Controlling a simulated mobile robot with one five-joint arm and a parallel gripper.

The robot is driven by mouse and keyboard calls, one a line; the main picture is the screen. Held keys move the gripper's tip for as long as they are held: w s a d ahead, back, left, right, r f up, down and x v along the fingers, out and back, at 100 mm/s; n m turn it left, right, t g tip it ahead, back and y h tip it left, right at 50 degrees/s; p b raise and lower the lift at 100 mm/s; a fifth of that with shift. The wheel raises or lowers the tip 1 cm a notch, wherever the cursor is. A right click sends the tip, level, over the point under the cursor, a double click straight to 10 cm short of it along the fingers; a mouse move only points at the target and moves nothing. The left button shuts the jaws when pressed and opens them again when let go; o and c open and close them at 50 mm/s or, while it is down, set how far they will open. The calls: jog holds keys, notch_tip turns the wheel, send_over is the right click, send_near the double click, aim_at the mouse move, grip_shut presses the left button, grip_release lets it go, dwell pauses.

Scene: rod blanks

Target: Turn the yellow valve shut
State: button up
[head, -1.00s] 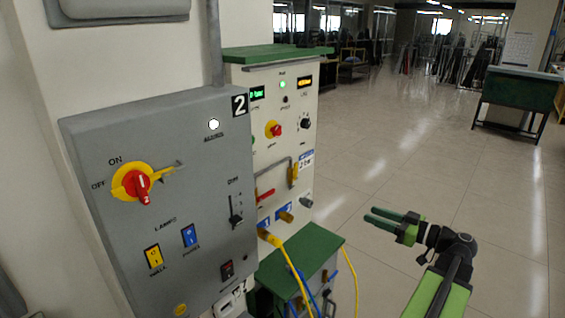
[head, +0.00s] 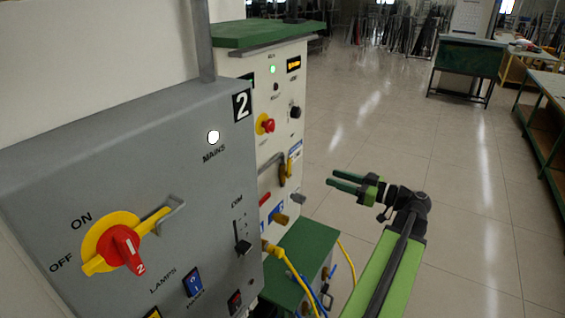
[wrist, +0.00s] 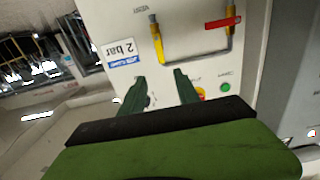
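The yellow valve (head: 290,166) is a small yellow lever on a pipe on the front of the white cabinet (head: 291,90). It also shows in the wrist view (wrist: 157,42), upside down, with its lever lying along the pipe. My gripper (head: 332,178) is to the right of the valve in the head view, with its two green fingers apart and nothing between them. In the wrist view the fingertips (wrist: 159,76) point at the cabinet front close to the yellow valve, with no contact visible.
A red lever (wrist: 224,22) sits on the same pipework, beside the yellow valve. A grey box (head: 190,140) with a red and yellow switch (head: 122,248) stands at the left. A green-topped unit (head: 303,250) with hoses is below. The floor at right is open.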

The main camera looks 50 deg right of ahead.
aim_at(290, 164)
jog(key=x, duration=1.7)
jog(key=shift+w+a, duration=0.15)
jog(key=shift+a, duration=0.1)
